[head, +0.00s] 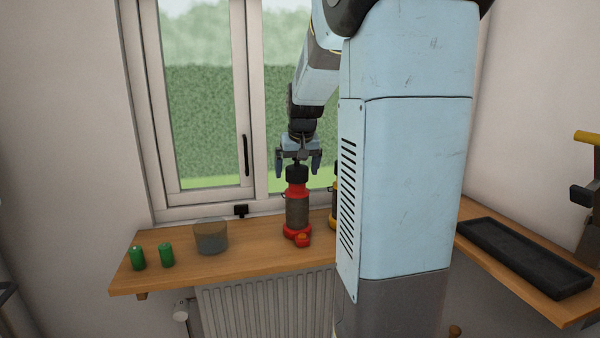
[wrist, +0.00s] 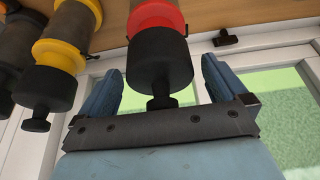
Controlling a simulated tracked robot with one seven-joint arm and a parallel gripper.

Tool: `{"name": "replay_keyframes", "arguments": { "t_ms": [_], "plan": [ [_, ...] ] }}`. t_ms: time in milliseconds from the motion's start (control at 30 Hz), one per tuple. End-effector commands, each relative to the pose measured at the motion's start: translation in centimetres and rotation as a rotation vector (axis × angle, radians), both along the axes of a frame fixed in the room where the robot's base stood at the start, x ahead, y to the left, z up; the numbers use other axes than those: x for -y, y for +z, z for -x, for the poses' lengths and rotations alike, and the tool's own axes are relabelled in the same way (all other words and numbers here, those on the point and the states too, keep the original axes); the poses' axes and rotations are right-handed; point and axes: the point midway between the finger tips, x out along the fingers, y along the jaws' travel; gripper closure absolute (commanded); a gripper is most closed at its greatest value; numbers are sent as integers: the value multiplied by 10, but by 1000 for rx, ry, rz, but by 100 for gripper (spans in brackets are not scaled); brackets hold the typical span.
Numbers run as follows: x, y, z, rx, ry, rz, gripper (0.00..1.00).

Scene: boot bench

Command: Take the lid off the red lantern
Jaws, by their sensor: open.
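The red lantern (head: 298,212) stands upright on the wooden bench below the window, with a red base and collar and a grey middle. Its black lid (head: 297,173) with a small knob is on top; in the wrist view the lid (wrist: 159,60) has its knob (wrist: 161,102) pointing toward my gripper. My gripper (head: 298,168) is open, pointing down above the lantern. In the wrist view its two blue fingers (wrist: 160,85) stand on either side of the knob and lid end, with gaps on both sides. I see no contact with the fingers.
Two green cylinders (head: 152,257) and a grey-brown pot (head: 211,238) are at left. A black tray (head: 524,257) lies on the right bench.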

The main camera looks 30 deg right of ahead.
Motion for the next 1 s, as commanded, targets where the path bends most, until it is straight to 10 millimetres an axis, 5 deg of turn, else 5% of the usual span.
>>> {"name": "replay_keyframes", "arguments": {
  "t_ms": [267, 867, 1000],
  "plan": [
    [0, -3, -1, 0, 1, -1, 1],
    [-1, -3, -2, 0, 2, 0, 56],
    [-1, -3, -2, 0, 2, 0, 56]
  ]
}}
